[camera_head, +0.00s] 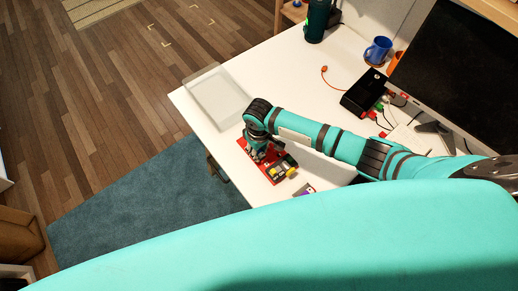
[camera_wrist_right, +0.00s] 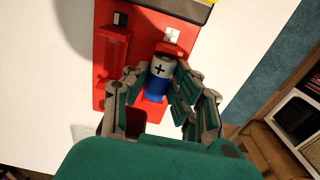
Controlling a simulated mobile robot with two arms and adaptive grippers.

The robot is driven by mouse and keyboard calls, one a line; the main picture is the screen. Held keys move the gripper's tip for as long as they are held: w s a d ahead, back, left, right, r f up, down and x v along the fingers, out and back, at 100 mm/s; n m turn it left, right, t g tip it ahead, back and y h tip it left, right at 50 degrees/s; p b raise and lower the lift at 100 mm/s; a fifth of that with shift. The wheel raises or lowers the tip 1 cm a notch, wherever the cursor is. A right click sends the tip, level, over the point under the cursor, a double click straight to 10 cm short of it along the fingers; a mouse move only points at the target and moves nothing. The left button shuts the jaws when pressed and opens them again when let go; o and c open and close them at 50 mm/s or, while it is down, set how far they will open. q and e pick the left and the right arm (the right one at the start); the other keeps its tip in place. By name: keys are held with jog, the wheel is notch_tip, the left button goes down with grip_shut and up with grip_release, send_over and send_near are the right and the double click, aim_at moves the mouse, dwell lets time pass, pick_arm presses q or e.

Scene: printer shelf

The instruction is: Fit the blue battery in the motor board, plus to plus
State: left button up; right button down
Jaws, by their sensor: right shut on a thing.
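The blue battery (camera_wrist_right: 157,85) has a pale end with a black plus mark. In the right wrist view that end points up the picture, towards a white patch with a plus (camera_wrist_right: 172,36) on the red motor board (camera_wrist_right: 111,82). My right gripper (camera_wrist_right: 157,80) is shut on the battery, one finger on each side. The battery lies over the board's right slot; I cannot tell whether it is seated. A slot (camera_wrist_right: 115,45) to its left looks empty. In the head view, my right gripper (camera_head: 262,153) is over the board (camera_head: 272,179), hiding the battery. My left gripper is not in view.
The board lies near the white table's (camera_head: 255,60) edge. A clear tray (camera_head: 217,97) is behind it. A black box (camera_head: 364,93) with cables, a blue mug (camera_head: 378,50) and a monitor (camera_head: 455,75) stand farther right. A small purple item (camera_head: 306,190) is close by.

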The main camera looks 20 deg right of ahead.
jog(key=shift+p, duration=0.35)
dwell(0.5)
jog(key=c, duration=1)
grip_release()
jog(key=shift+c, duration=0.2)
notch_tip(320, 180, up, 7)
jog(key=p, duration=0.7)
jog(key=shift+p, duration=0.4)
jog(key=shift+s+a+f, duration=0.1)
